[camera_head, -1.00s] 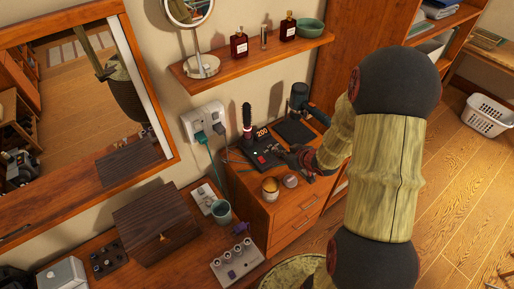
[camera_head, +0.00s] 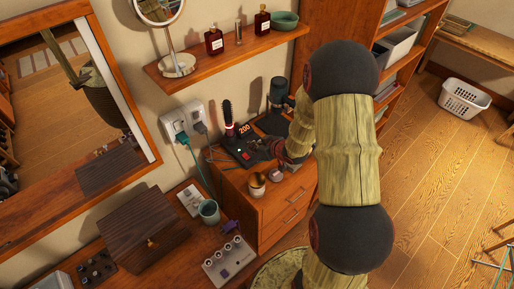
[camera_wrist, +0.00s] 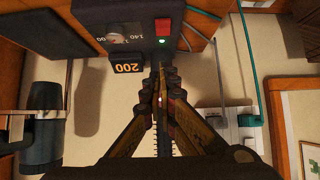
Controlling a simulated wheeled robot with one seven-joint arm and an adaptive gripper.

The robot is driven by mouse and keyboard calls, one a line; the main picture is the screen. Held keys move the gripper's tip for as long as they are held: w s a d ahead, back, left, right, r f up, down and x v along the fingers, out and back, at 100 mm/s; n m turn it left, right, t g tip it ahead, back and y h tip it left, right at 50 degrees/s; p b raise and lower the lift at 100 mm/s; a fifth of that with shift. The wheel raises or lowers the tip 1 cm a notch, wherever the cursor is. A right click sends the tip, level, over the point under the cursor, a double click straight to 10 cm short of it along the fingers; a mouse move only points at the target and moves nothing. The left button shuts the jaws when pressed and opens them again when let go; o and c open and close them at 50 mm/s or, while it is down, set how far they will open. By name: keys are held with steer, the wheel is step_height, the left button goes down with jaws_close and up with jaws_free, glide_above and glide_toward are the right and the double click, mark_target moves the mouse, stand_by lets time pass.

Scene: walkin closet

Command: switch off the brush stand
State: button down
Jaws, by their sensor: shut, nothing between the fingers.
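The brush stand (camera_head: 236,158) is a dark base on the wooden cabinet top, with a round brush (camera_head: 228,113) upright behind it. Its display (camera_wrist: 126,67) is lit and reads 200. In the wrist view the stand is at the top, with a dial (camera_wrist: 117,34), a red switch (camera_wrist: 163,27) and a lit green lamp (camera_wrist: 162,42). My gripper (camera_wrist: 162,72) is shut and empty, its tips close to the switch and lamp in that view. I cannot tell whether they touch the stand. In the head view my gripper (camera_head: 268,149) is just right of the stand.
A dark hair dryer (camera_head: 278,93) stands behind my gripper. A gold-topped jar (camera_head: 257,181) and a small pot (camera_head: 276,173) sit near the cabinet's front. A wall socket (camera_head: 185,121) with plugs and a green cord is left. A shelf (camera_head: 225,58) with bottles hangs above.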

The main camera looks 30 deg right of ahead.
glide_above(245, 154)
steer(key=s, duration=0.2)
steer(key=f, duration=0.5)
steer(key=shift+w+d+b, duration=0.2)
steer(key=shift+d+b, duration=0.1)
steer(key=shift+w+f, duration=0.1)
steer(key=shift+f, duration=0.55)
steer(key=shift+w+a+f, duration=0.1)
steer(key=shift+w+f, duration=0.05)
steer(key=shift+f, duration=0.25)
steer(key=shift+s+f, duration=0.2)
steer(key=shift+s, duration=0.7)
